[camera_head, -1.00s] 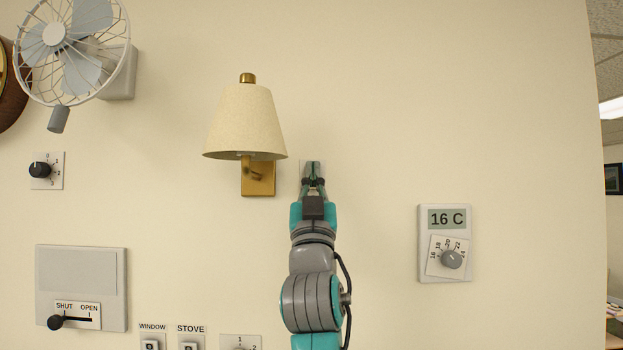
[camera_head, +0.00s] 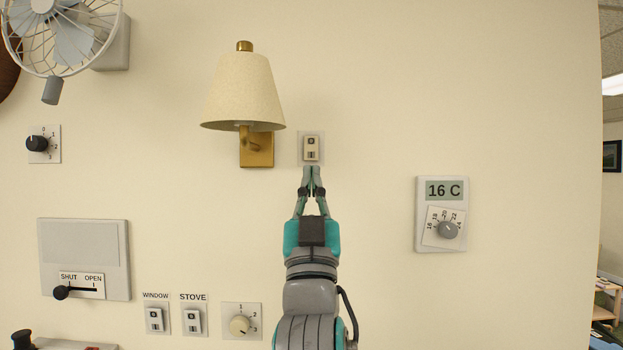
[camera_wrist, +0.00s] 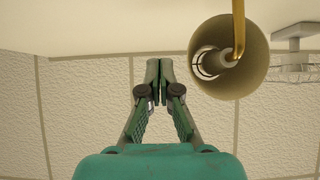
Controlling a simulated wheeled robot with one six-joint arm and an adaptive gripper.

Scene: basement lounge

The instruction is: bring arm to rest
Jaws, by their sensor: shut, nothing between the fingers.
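My gripper (camera_head: 312,170) points up in the head view, its two green fingers shut together with nothing between them. Its tips are just below a small wall switch (camera_head: 311,148) beside the lamp; I cannot tell if they touch the wall. In the wrist view the shut fingers (camera_wrist: 160,62) stand out against the ceiling, with nothing held.
A wall lamp (camera_head: 242,95) with a cream shade is up and left of my gripper; the shade also shows in the wrist view (camera_wrist: 252,65). A fan (camera_head: 62,30) is at top left, a thermostat (camera_head: 441,214) reading 16 C at right. Bare wall lies between gripper and thermostat.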

